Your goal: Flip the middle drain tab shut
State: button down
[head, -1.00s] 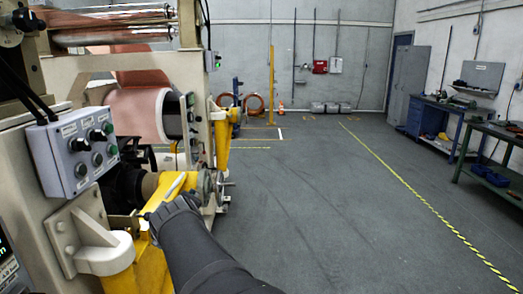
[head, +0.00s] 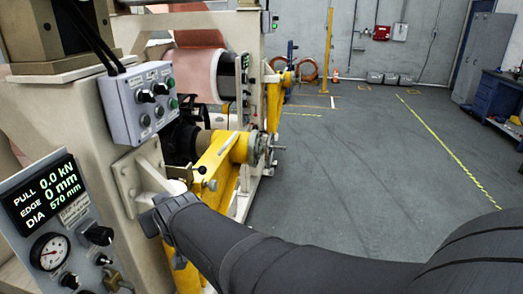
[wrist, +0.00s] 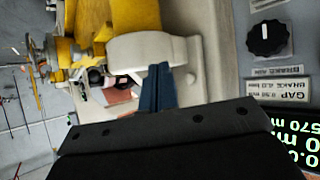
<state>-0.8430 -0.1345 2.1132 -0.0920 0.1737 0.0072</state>
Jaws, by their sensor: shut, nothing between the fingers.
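I cannot pick out any drain tab for certain, so its position does not show. My gripper (head: 150,222) is in front of the machine, just below the pale bracket and left of the yellow arm. In the wrist view its dark blue fingers (wrist: 159,76) are together and empty, with the pale bracket (wrist: 150,50) behind them. Whether they touch it is unclear.
The display panel (head: 45,188) with its gauge (head: 49,251) and knobs is left of my gripper. The knob box (head: 138,103) is above, and the yellow arm (head: 222,160) is to the right. Open grey floor (head: 345,165) lies farther right.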

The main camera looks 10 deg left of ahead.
jog(key=s+a+f+n+h, duration=0.2)
jog(key=s+a+f+n, duration=0.1)
jog(key=s+f+n, duration=0.4)
jog(key=s+a+f+n+h, duration=0.3)
jog(key=s+f+n, duration=0.5)
jog(key=s, duration=0.5)
jog(key=s+a+f+n+t+h, duration=0.1)
jog(key=s+a+f+n+h, duration=0.2)
jog(key=s+f+n, duration=0.5)
jog(key=s+a+n, duration=0.1)
jog(key=s+n, duration=0.1)
jog(key=shift+s+a, duration=0.4)
jog(key=shift+w+f, duration=0.1)
jog(key=w+r+x, duration=0.2)
jog(key=x, duration=1)
jog(key=shift+w+d, duration=0.25)
jog(key=shift+w, duration=0.05)
